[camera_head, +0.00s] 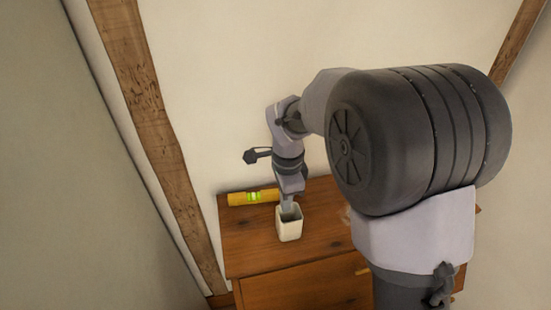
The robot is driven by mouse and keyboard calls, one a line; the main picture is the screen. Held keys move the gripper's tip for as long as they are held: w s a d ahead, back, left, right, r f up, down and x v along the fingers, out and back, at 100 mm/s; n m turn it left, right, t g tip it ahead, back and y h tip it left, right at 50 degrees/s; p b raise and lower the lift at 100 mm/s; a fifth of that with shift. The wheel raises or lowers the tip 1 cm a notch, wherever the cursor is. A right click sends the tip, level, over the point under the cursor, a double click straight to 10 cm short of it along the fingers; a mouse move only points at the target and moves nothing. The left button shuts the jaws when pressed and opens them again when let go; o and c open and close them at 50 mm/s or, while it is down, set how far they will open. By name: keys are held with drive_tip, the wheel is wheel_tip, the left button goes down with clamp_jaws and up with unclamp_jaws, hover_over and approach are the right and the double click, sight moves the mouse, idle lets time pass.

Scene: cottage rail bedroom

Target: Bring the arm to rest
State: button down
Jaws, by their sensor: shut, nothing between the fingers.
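My arm reaches from the right over a wooden cabinet (262,240), with its end pointing down. My gripper (288,205) is shut and holds nothing. It is at the mouth of a small cream square cup (290,231) that stands upright on the cabinet top. The lowest part of the gripper overlaps the cup's opening in the picture. I cannot tell whether the fingertips are inside the cup or just above or behind it.
A yellow spirit level (240,198) with a green vial lies at the back left of the cabinet top, near the wall. A cream wall (225,70) with wooden beams (150,110) rises behind. My arm hides much of the cabinet's right side. The cabinet's front left top is clear.

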drive_tip(key=s+d+f+n+t+y+b, duration=0.1)
drive_tip(key=s+n+b, duration=0.4)
drive_tip(key=s+b, duration=0.5)
drive_tip(key=s+d+f+n+t+y+b, duration=0.1)
drive_tip(key=s+d+f+n+t+b, duration=0.3)
drive_tip(key=s+b, duration=0.6)
drive_tip(key=shift+s+d+f+n+t, duration=0.2)
drive_tip(key=shift+s+f+n+t, duration=0.3)
drive_tip(key=shift+n, duration=0.6)
